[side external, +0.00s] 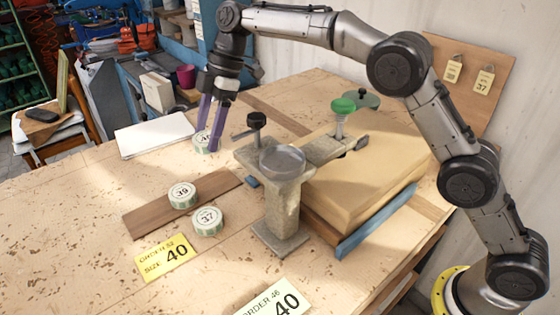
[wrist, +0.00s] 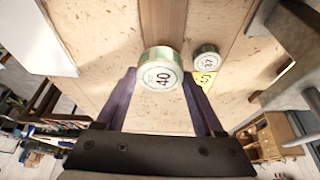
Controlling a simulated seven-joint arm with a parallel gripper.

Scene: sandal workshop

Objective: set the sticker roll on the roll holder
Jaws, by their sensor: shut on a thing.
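My gripper (side external: 208,142) is shut on a pale sticker roll marked 40 (side external: 202,141), held at the fingertips near the white board. The roll also shows between the fingers in the wrist view (wrist: 162,70), its label facing the camera. In the side view I cannot tell whether its underside touches the table. A dark green disc with an upright black peg (side external: 361,99), which looks like the roll holder, stands at the back right, beyond the clamp stand. Its peg looks bare. The wrist view does not clearly show it.
A roll marked 39 (side external: 183,194) lies on a brown strip (side external: 141,221); a roll marked 37 (side external: 208,221) lies beside it. A grey stand (side external: 283,205) with clamp arms, a green knob (side external: 343,105) and a wooden block (side external: 355,190) stand between my gripper and the disc.

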